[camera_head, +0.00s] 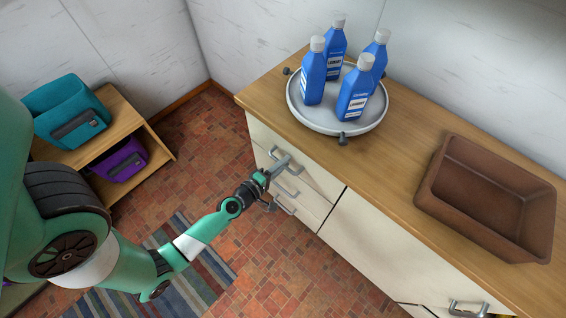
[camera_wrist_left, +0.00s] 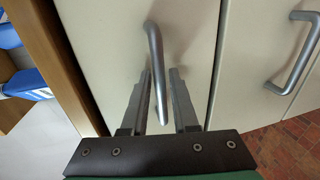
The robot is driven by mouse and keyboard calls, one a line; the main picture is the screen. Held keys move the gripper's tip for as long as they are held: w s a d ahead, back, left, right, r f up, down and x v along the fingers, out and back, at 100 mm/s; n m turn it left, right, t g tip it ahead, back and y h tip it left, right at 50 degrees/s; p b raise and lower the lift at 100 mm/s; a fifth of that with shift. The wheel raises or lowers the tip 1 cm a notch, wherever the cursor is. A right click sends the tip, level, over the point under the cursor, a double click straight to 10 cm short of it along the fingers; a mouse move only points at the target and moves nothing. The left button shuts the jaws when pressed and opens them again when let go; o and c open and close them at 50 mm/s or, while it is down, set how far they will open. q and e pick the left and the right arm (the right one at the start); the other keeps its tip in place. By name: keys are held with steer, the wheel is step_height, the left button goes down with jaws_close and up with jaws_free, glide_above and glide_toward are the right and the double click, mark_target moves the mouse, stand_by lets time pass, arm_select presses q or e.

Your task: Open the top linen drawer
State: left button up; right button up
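The top linen drawer (camera_head: 262,136) is the upper cream front at the left end of the counter, and it looks flush with the cabinet. Its grey bar handle (camera_wrist_left: 154,50) shows up close in the left wrist view. My left gripper (camera_wrist_left: 163,85) is open, with one finger on each side of the handle's lower part; the bar reaches in between them. In the head view my left gripper (camera_head: 276,168) is at the drawer front and partly covers the handle. Whether a finger touches the bar cannot be told. My right gripper is not in view.
Lower drawers with a similar handle (camera_head: 286,207) sit just below. On the wooden counter (camera_head: 385,165) stand a round tray (camera_head: 310,120) with several blue bottles and a brown bin (camera_head: 485,215).

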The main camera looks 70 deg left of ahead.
arm_select(q)
jaws_close()
stand_by(1.4)
